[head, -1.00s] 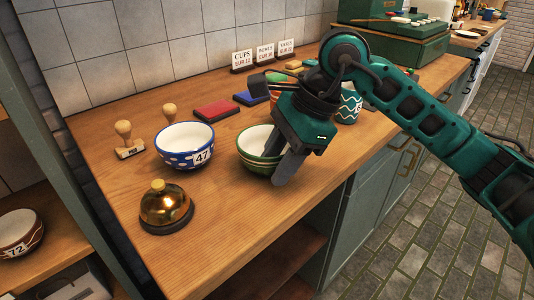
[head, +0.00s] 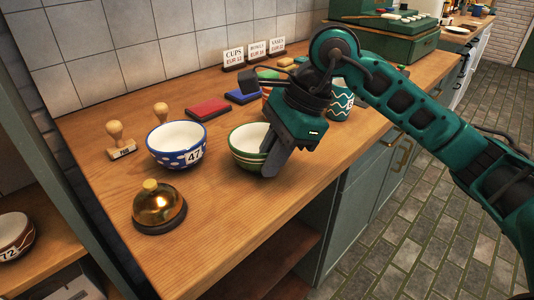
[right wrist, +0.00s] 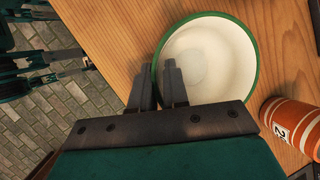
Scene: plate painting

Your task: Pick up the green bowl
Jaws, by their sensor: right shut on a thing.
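The green bowl (head: 246,147) is cream inside with a green rim and stands upright on the wooden counter. My right gripper (head: 270,158) is at its right side, pointing down, and is shut on the bowl's rim. In the right wrist view the bowl (right wrist: 212,62) shows from above, with the two fingers of the gripper (right wrist: 159,78) close together at its left edge. The fingers hide part of the bowl's side in the head view. The left gripper is not in view.
A blue dotted bowl (head: 176,146) stands close to the left, with a brass bell (head: 158,205) in front. Stamps (head: 119,141), a red pad (head: 208,112) and price signs (head: 256,54) are behind. An orange cup (right wrist: 292,127) and a teal cup (head: 341,104) stand near the gripper.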

